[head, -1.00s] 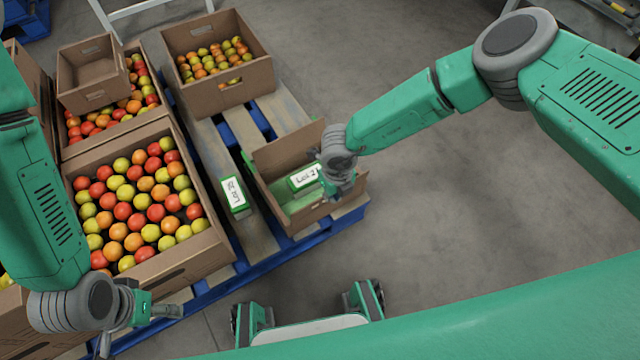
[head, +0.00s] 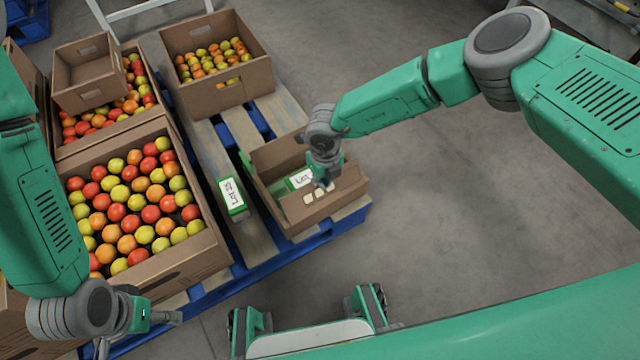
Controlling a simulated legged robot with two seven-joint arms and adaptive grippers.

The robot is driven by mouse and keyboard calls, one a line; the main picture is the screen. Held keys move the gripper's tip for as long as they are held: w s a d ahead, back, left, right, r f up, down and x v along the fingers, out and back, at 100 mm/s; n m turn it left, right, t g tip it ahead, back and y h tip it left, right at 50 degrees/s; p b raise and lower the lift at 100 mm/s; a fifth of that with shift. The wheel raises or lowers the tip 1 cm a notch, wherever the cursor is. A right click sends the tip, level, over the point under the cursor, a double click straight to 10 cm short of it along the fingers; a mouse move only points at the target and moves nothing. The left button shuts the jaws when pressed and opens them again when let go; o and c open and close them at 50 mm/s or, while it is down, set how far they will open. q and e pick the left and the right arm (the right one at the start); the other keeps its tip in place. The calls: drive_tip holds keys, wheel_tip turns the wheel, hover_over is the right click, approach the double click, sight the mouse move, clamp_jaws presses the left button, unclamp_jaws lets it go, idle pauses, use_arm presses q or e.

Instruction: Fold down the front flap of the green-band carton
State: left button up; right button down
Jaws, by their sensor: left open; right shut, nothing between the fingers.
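The small open brown carton (head: 330,206) stands on the pallet near its right corner, with green showing inside and along its left side. A white label shows inside it, partly covered by my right gripper. A raised cardboard panel (head: 278,153) stands along its far side. My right gripper (head: 320,190) is shut and empty, pointing down over the carton's opening near the near wall. Whether it touches cardboard is unclear, and it hides part of the rim. My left gripper (head: 162,318) is open and empty at the lower left, away from the carton.
A green box with a white label (head: 232,196) lies on the pallet (head: 262,262) just left of the carton. Floor to the right is clear.

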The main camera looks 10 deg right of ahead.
drive_tip(key=shift+w+a, duration=0.15)
drive_tip(key=shift+w, duration=0.15)
drive_tip(key=shift+w+f, duration=0.1)
drive_tip(key=w+f, duration=0.1)
drive_tip(key=w+a+f, duration=0.1)
drive_tip(key=w, duration=0.1)
drive_tip(key=shift+a+f, duration=0.15)
drive_tip(key=shift+f, duration=0.15)
idle(0.3)
drive_tip(key=shift+w, duration=0.1)
wheel_tip(320, 180, up, 7)
drive_tip(key=p, duration=0.6)
drive_tip(key=shift+w, duration=0.2)
idle(0.3)
drive_tip(key=shift+a+f, duration=0.1)
